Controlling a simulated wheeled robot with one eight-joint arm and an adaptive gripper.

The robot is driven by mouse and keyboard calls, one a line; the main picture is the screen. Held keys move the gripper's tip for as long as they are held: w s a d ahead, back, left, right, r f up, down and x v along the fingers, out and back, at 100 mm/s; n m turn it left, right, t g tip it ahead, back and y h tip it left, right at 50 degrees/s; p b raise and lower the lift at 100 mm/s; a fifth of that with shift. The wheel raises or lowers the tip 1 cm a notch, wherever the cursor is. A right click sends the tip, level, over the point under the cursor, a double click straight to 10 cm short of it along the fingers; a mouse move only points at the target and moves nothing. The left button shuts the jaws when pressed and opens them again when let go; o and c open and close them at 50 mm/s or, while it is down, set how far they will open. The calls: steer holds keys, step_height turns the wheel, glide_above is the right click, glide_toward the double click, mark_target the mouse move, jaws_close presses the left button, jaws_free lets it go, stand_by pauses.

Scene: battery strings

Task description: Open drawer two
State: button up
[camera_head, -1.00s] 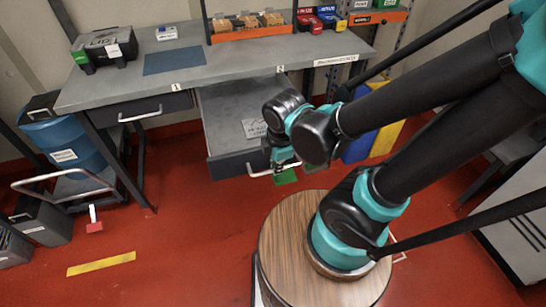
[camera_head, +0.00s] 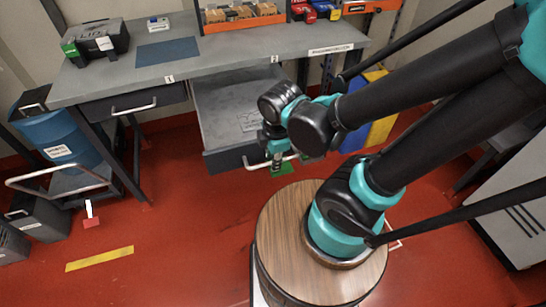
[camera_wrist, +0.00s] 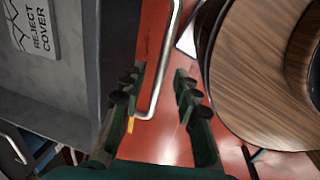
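Drawer two (camera_head: 222,110), the grey drawer below the bench label "2", is pulled well out from under the bench. Its inside shows from above. Its front carries a pale bar handle (camera_head: 252,167), which also shows in the wrist view (camera_wrist: 167,60). My gripper (camera_head: 278,165) is at the right part of this handle. In the wrist view my gripper (camera_wrist: 160,103) has its two dark green fingers spread apart. The handle bar runs between them, with visible gaps, so they are not clamped on it.
A plate marked "REJECT COVER" (camera_wrist: 35,25) lies in the open drawer. The drawer at label "1" (camera_head: 133,103) is shut. My round wood-topped base (camera_head: 285,240) stands just in front of drawer two. A blue drum (camera_head: 62,140) stands at left. Red floor is free at front left.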

steer(key=shift+r, duration=0.15)
step_height(320, 180, up, 12)
steer(key=s, duration=0.2)
steer(key=shift+s+d+f, duration=0.15)
steer(key=shift+d+f, duration=0.1)
steer(key=shift+d, duration=0.1)
stand_by(0.4)
steer(key=shift+d, duration=0.1)
stand_by(0.4)
